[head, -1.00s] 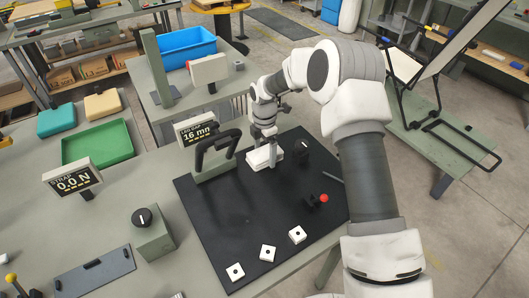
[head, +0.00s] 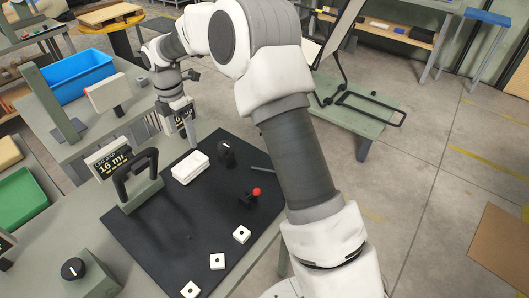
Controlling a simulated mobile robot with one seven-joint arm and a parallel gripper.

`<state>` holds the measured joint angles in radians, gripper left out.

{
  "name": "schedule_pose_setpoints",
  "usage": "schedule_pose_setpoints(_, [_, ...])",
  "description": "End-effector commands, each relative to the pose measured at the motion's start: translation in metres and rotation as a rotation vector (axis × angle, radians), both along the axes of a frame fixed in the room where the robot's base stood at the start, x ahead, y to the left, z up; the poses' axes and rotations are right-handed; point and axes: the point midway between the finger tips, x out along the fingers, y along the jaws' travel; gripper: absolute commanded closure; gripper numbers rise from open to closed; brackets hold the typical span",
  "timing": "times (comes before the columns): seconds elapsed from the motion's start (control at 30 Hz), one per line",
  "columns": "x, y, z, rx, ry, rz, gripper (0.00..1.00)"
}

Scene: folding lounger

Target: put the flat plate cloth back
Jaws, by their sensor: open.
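A white, folded-looking block (head: 190,168) lies on the black mat (head: 150,232), near its back edge. It may be the flat plate cloth, but I cannot tell for sure. My gripper (head: 180,120) is open, pointing down above and behind the white block in the head view, apart from it.
A black handle on a grey stand (head: 138,180) is left of the block. A black knob (head: 227,148) and a red-tipped lever (head: 254,194) are to its right. Several white square tiles (head: 242,235) lie at the front. A blue bin (head: 83,76) stands behind.

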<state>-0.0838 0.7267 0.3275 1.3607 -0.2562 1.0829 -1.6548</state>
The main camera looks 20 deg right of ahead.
Motion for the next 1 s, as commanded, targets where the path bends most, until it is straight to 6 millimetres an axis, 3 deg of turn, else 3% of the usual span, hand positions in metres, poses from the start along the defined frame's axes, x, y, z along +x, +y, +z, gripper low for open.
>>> schedule_pose_setpoints(0.2, [-0.025, -0.024, 0.055, -0.01, -0.07, -0.225, 0.0])
schedule_pose_setpoints(0.5, [-0.078, -0.062, 0.119, 0.011, -0.165, -0.594, 0.0])
schedule_pose_setpoints(0.7, [-0.119, -0.087, 0.151, 0.052, -0.223, -0.848, 0.0])
schedule_pose_setpoints(1.0, [-0.188, -0.119, 0.18, 0.155, -0.294, -1.235, 0.0])
